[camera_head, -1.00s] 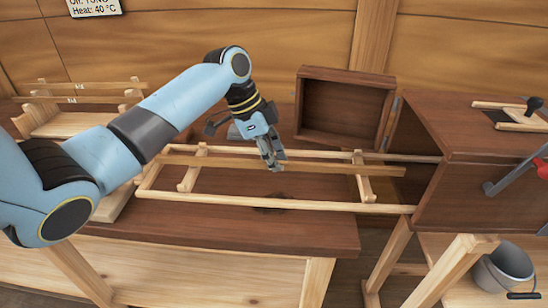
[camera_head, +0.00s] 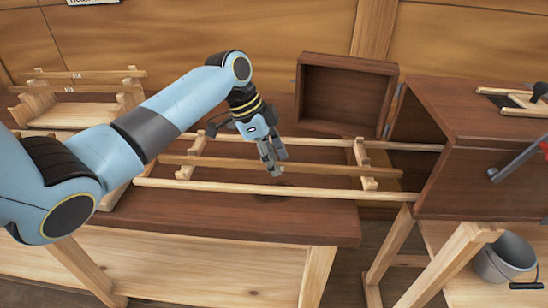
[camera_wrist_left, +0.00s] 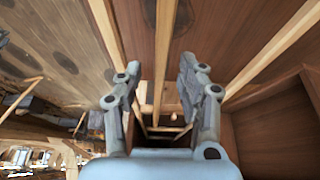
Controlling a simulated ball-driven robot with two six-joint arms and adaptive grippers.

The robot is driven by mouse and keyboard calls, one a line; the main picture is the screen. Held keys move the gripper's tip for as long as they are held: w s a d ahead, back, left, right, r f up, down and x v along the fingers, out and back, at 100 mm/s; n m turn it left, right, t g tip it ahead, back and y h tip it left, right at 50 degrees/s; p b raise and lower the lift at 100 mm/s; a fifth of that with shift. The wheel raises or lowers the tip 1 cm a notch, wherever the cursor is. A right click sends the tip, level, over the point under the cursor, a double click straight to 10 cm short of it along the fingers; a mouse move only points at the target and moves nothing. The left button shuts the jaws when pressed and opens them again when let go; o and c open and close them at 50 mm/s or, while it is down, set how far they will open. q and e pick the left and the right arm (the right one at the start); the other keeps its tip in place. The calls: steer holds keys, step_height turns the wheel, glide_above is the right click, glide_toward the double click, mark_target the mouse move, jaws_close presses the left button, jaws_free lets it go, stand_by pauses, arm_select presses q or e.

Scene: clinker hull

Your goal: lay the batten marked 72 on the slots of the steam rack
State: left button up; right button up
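A batten (camera_head: 330,168) lies lengthwise across the two slotted crosspieces of the steam rack (camera_head: 300,190), between the rack's two long rails. No number on it is readable. My left gripper (camera_head: 271,168) is over the middle of this batten, pointing down. In the left wrist view, the gripper (camera_wrist_left: 160,70) has its fingers spread, with the batten (camera_wrist_left: 164,45) running between them and a gap on each side. Exact seating of the batten in the slots is too small to tell. My right gripper is not in view.
A wooden stand (camera_head: 70,113) at the back left holds several battens with unreadable labels. An open wooden door (camera_head: 345,97) and a wooden box (camera_head: 480,150) with a handle are at the right. A grey bucket (camera_head: 505,258) stands below the box.

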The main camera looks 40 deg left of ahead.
arm_select(q)
steer(key=v, duration=1.2)
steer(key=s+d+f+n+y, duration=0.2)
steer(key=s+d+f+n, duration=0.3)
steer(key=s+f, duration=0.4)
steer(key=s+d+r+n+t+y, duration=0.25)
steer(key=s+n, duration=0.35)
steer(key=s, duration=0.9)
step_height(320, 180, down, 34)
steer(key=s+a+g+b, duration=0.2)
steer(key=g+b, duration=0.1)
steer(key=b, duration=0.5)
steer(key=s+f+b, duration=0.3)
steer(key=s+f, duration=0.6)
steer(key=f, duration=0.2)
steer(key=s+a+f+b, duration=0.1)
steer(key=s+f+b, duration=0.3)
steer(key=s+f, duration=0.5)
step_height(320, 180, down, 4)
steer(key=shift+s+a+r+g, duration=0.2)
steer(key=shift+g, duration=0.25)
